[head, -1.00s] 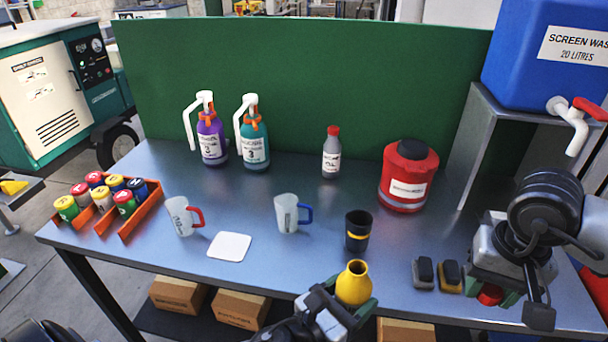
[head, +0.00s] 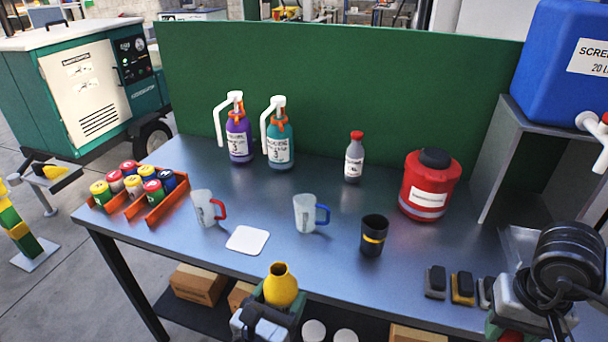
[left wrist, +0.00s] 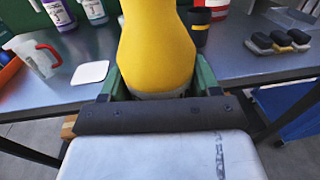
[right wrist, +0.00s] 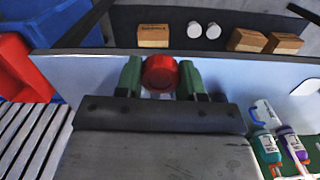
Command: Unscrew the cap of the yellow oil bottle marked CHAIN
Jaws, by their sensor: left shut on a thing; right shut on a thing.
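The yellow bottle (head: 281,287) is upright in my left gripper (head: 268,300), in front of the table's near edge. Its neck shows a dark open mouth with no cap on it. In the left wrist view the yellow body (left wrist: 157,45) fills the space between the green fingers; no CHAIN mark is visible. My right gripper (right wrist: 160,80) is shut on a red cap (right wrist: 161,73), seen between its green fingers. In the head view the right gripper is at the lower right, partly cut off, and the cap is at the frame's bottom edge.
On the table (head: 330,262) stand a black cup (head: 373,240), two jugs, a white mat (head: 248,240), a red-capped small bottle (head: 354,160), two pump bottles, a red canister (head: 428,190) and an orange rack (head: 168,203). Dark blocks (head: 462,288) lie near the right front edge.

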